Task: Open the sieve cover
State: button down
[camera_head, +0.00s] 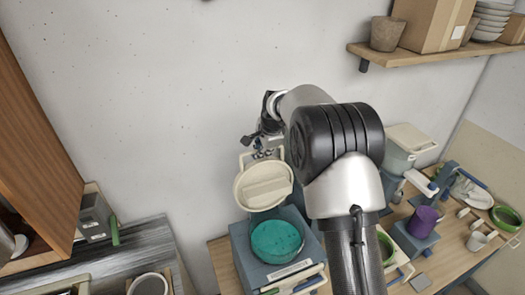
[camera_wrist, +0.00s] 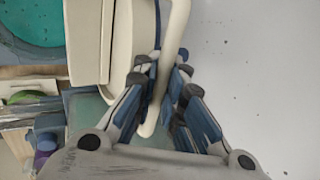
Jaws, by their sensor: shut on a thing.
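The cream round sieve cover (camera_head: 264,187) stands tilted up at the back of a blue-grey box, behind an open round of teal glaze (camera_head: 276,241). Its pale loop handle (camera_wrist: 176,45) sticks out from it in the wrist view. My gripper (camera_wrist: 163,85) is shut on this handle, with blue-padded fingers on both sides of it. The cover (camera_wrist: 90,40) is seen edge-on there, with the teal glaze (camera_wrist: 38,20) at the upper left. In the head view my gripper (camera_head: 262,152) is small and partly hidden by my arm, just above the cover.
A pale lidded bin (camera_head: 408,143) stands behind. A shelf (camera_head: 440,58) hangs at upper right. A wooden cabinet (camera_head: 35,130) is at left. The wall is close behind.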

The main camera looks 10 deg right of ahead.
jog(key=c, duration=1.8)
grip_release()
jog(key=shift+a+r, duration=0.15)
jog(key=shift+r, duration=0.15)
jog(key=shift+o, duration=0.6)
jog(key=shift+f, duration=0.15)
jog(key=v, duration=1.2)
jog(key=shift+s, duration=0.15)
jog(key=shift+f, duration=0.1)
jog(key=s+f+n+b, duration=0.4)
jog(key=s+f+b, duration=0.1)
jog(key=s+b, duration=0.45)
jog(key=s+f+n+b, duration=0.35)
jog(key=s+b, duration=0.45)
jog(key=s, duration=0.3)
jog(key=s+d+f+n+h+b, duration=0.1)
jog(key=s+f+n+b, duration=0.6)
jog(key=s+f+b, duration=0.8)
jog(key=s+d+f, duration=0.1)
jog(key=s+f, duration=0.6)
jog(key=shift+f+n, duration=0.25)
jog(key=shift+n, duration=0.1)
